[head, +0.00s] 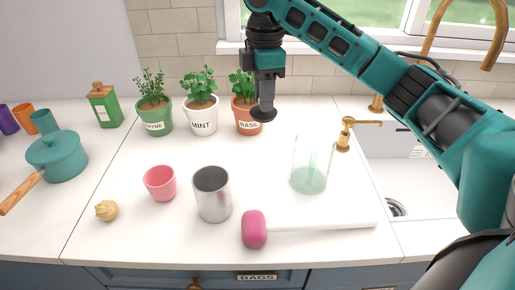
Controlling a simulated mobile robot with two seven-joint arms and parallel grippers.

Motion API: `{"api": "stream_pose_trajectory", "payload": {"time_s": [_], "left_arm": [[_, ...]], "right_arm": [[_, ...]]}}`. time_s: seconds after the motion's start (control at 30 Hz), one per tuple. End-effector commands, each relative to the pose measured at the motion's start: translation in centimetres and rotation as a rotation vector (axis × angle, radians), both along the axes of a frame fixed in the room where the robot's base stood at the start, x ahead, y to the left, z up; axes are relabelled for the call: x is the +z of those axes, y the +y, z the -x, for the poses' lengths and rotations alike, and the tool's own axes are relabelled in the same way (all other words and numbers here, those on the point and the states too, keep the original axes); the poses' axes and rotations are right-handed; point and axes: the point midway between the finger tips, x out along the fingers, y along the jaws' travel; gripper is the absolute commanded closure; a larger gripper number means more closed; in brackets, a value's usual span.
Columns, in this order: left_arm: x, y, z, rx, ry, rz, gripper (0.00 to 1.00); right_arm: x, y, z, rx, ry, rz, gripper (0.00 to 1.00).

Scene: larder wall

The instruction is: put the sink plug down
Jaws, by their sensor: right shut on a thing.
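My right gripper (265,98) reaches in from the upper right and points down. It is shut on the sink plug (263,115), a small dark round disc below the fingertips. The plug is in front of the basil pot (246,122) in the picture and hides part of it. It appears to be held above the white worktop (190,245), though its exact height is hard to tell. My left gripper is not in view.
A clear glass (310,170), grey metal cup (212,193), pink cup (160,183) and magenta object (254,229) stand nearer the front. Mint (202,120) and thyme (155,118) pots line the wall. The worktop between plug and grey cup is clear.

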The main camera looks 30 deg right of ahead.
Motion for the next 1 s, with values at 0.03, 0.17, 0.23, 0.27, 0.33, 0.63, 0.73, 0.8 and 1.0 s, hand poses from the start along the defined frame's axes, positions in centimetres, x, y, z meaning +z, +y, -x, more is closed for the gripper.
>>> {"api": "stream_pose_trajectory", "payload": {"time_s": [0.03, 0.17, 0.23, 0.27, 0.33, 0.63, 0.73, 0.8, 1.0], "left_arm": [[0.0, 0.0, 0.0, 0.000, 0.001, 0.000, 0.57], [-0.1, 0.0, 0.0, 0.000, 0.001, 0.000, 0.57], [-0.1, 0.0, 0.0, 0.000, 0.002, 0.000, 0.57], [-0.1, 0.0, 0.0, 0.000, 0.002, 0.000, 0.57], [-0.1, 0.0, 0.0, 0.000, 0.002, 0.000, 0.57], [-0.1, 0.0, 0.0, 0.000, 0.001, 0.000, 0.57], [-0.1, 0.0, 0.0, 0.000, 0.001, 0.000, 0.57], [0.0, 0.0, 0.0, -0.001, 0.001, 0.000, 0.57], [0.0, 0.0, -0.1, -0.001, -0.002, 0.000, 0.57]], "right_arm": [[-1.2, 0.2, 0.1, 0.003, 0.005, -0.003, 1.00], [-3.7, 0.2, 0.1, 0.002, 0.005, -0.004, 1.00], [-5.0, 0.2, 0.1, 0.004, 0.005, -0.005, 1.00], [-5.6, 0.2, 0.1, 0.002, 0.004, -0.003, 1.00], [-7.0, 0.1, 0.1, 0.001, 0.006, -0.002, 1.00], [-10.4, 0.0, 0.0, 0.000, 0.000, 0.001, 1.00], [-11.9, 0.0, 0.1, 0.000, 0.003, 0.000, 1.00], [-12.9, 0.0, 0.0, 0.000, 0.002, 0.000, 1.00], [-14.3, 0.0, 0.0, 0.000, -0.001, 0.000, 1.00]]}}
